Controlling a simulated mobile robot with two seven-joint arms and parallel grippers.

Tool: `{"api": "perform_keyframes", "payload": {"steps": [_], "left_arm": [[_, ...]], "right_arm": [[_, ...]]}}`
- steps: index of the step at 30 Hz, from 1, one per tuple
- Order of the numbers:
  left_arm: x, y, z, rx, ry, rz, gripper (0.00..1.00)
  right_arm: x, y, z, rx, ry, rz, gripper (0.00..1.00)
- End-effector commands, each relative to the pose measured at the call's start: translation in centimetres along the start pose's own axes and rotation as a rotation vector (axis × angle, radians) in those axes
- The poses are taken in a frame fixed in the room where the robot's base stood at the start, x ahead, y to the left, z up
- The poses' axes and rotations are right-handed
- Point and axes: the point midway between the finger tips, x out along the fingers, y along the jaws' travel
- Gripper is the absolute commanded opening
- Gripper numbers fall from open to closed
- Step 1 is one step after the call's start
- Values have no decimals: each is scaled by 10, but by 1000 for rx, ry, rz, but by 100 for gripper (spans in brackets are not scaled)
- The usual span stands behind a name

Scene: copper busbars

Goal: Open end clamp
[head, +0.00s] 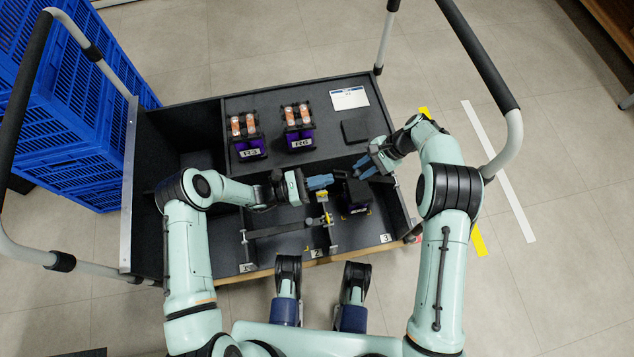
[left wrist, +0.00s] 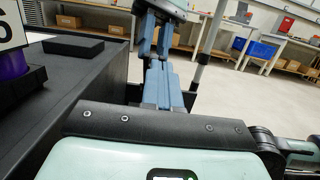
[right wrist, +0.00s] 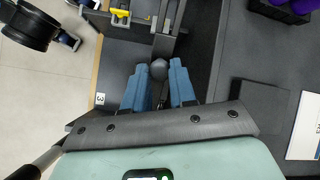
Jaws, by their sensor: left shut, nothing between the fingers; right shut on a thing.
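My right gripper (head: 366,168) reaches in from the right over the fixture. In the right wrist view, its blue fingers (right wrist: 159,80) close around a dark ball knob (right wrist: 159,69) at the end of a grey lever (right wrist: 165,35). I take this for the end clamp's handle; the clamp body is hard to make out. My left gripper (head: 320,182) is shut and empty to the left of the right one, above the compartment near label 2. In the left wrist view, its fingers (left wrist: 160,85) are together, with the right arm beyond them.
A dark bench box (head: 215,240) holds labelled compartments, with a metal bar (head: 280,230) and yellow parts (head: 326,219) at the front. Purple units R3 (head: 249,150) and R6 (head: 300,141), a black block (head: 355,131) and a white card (head: 349,99) sit on top behind.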

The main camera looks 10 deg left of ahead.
Motion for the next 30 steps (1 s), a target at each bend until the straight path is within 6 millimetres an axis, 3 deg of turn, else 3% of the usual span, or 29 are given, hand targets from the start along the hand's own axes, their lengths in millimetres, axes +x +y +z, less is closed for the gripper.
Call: {"api": "perform_keyframes", "payload": {"steps": [9, 15, 22, 23, 24, 25, 30], "left_arm": [[1, 0, 1, 0, 0, 0, 0], [12, 0, 14, -1, -3, -2, 0], [15, -1, 17, 0, -10, -6, 0], [16, -1, 17, 0, -10, -6, 0], [16, -1, 17, 0, -10, -6, 0], [15, -1, 17, 0, -9, -6, 0], [14, -1, 15, -1, -4, -4, 0]], "right_arm": [[0, 0, 0, 0, 0, -1, 0], [0, 0, 0, 0, 0, 0, 0], [3, 0, 1, 0, -2, 1, 0], [3, 0, 1, 0, -2, 1, 32], [3, 0, 1, -1, -2, 1, 45], [3, 0, 1, -1, -3, 1, 51], [2, 0, 1, -1, -1, 0, 51]]}}
